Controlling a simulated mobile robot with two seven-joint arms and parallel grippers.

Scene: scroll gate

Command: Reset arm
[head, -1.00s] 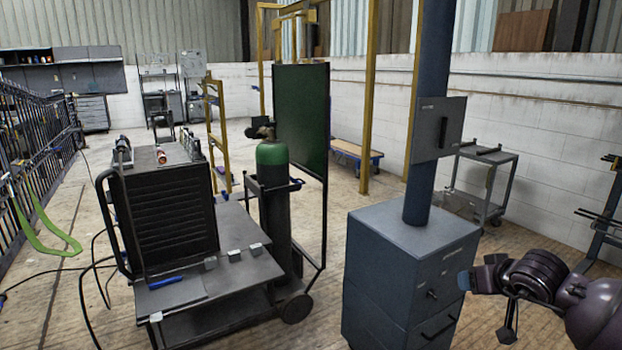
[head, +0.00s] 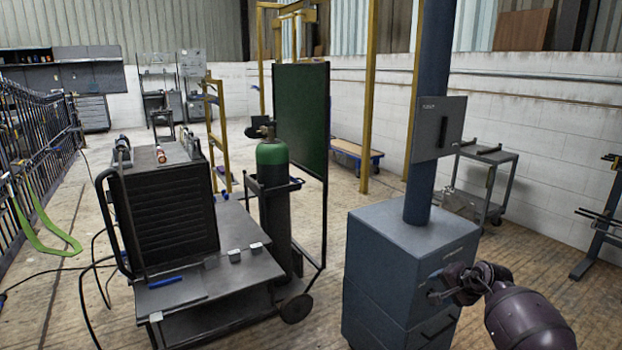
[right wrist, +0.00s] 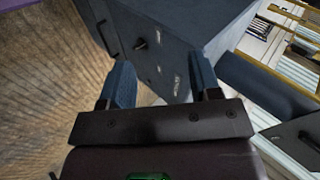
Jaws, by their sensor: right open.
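My right arm comes in from the lower right in the head view. Its gripper (head: 436,288) is at the front of the blue-grey cabinet (head: 385,265), near the knob and handle, and the fingers are hard to make out there. In the right wrist view the two blue fingers of the gripper (right wrist: 162,82) are spread apart with nothing between them. The cabinet (right wrist: 178,35) with its black knob lies beyond the fingertips. I cannot tell whether the gripper touches the cabinet. My left gripper is out of view.
A blue column (head: 421,190) with a grey box (head: 437,128) rises from the cabinet. A black welding cart (head: 170,215) with a green-topped cylinder (head: 272,185) stands left. A grey trolley (head: 487,178) stands behind right. The floor at lower right is open.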

